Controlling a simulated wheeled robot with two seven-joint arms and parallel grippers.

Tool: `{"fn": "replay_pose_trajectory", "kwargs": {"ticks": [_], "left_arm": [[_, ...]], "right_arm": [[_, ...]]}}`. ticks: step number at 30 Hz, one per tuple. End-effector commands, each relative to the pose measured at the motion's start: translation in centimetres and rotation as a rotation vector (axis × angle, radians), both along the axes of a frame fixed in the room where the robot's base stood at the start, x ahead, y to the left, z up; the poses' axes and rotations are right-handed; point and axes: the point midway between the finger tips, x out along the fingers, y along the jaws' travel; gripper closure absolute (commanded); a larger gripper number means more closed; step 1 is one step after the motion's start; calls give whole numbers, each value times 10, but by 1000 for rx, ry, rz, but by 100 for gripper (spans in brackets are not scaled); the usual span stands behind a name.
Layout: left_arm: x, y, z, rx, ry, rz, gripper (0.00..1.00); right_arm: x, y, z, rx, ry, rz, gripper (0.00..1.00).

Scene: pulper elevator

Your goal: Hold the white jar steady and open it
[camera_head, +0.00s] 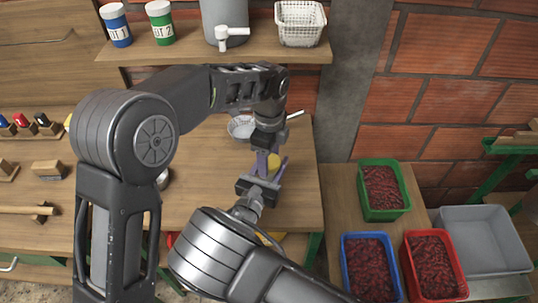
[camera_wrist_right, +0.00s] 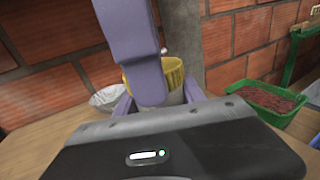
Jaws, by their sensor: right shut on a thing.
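The white jar (camera_wrist_right: 176,98) stands upright in the right wrist view, with a yellow ribbed lid (camera_wrist_right: 169,74) on top. In the head view only bits of yellow lid (camera_head: 273,159) show between the grippers. My right gripper (camera_head: 271,166) comes from the front, its purple fingers on either side of the jar and shut on it. My left gripper (camera_head: 268,142) hangs down right over the jar. One of its purple fingers (camera_wrist_right: 132,50) shows large in front of the lid; its other finger is hidden, so its opening cannot be told.
A white bowl or strainer (camera_head: 242,127) sits behind the jar on the wooden table (camera_head: 215,165). A shelf (camera_head: 190,53) with cans and a basket (camera_head: 299,22) hangs above. Green (camera_head: 382,190), blue (camera_head: 370,268) and red (camera_head: 434,265) crates of dark red fruit stand at right.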

Motion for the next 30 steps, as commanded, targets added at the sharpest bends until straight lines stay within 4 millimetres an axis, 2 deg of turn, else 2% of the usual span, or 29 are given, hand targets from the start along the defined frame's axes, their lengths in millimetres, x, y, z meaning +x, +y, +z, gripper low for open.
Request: {"fn": "replay_pose_trajectory", "kwargs": {"ticks": [2, 20, 26, 30], "left_arm": [[0, 0, 0, 0, 0, 0, 48], [0, 0, 0, 0, 0, 0, 96], [0, 0, 1, 0, -1, 89, 97], [0, -1, 1, 1, -1, 346, 97]], "right_arm": [[0, 0, 0, 0, 0, 0, 100], [0, 0, 0, 0, 0, 0, 100], [0, 0, 0, 0, 0, 0, 100], [0, 0, 0, 0, 0, 0, 100]]}}
